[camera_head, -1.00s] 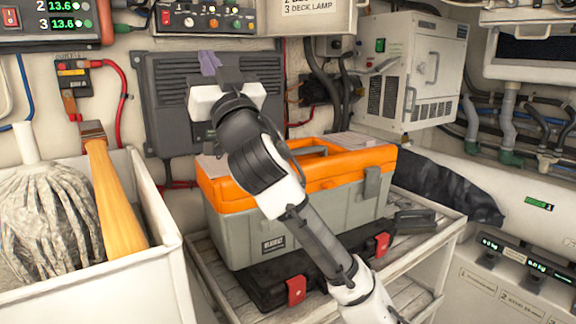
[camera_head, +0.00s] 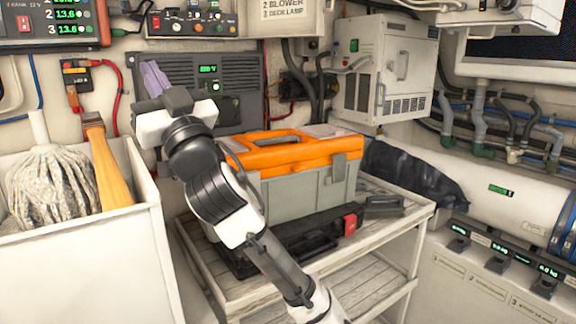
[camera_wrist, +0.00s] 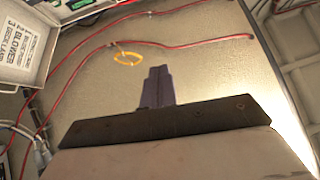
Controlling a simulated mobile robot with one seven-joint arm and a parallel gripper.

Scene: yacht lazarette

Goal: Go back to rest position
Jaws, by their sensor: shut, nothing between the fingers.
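My gripper (camera_head: 155,79) is raised in front of the grey wall unit, up and to the left of the orange and grey toolbox (camera_head: 300,170) in the head view. Its purple fingers are together and hold nothing. In the wrist view my gripper (camera_wrist: 157,86) points at a bare beige panel, with the fingers closed against each other. Nothing touches the fingertips.
The toolbox stands on a slatted cart (camera_head: 250,292) with a black case (camera_head: 290,240). A white bin (camera_head: 80,262) holds a mop (camera_head: 52,185) at left. The grey unit (camera_head: 222,115), a white cabinet (camera_head: 385,72) and red cables (camera_wrist: 190,42) are on the walls.

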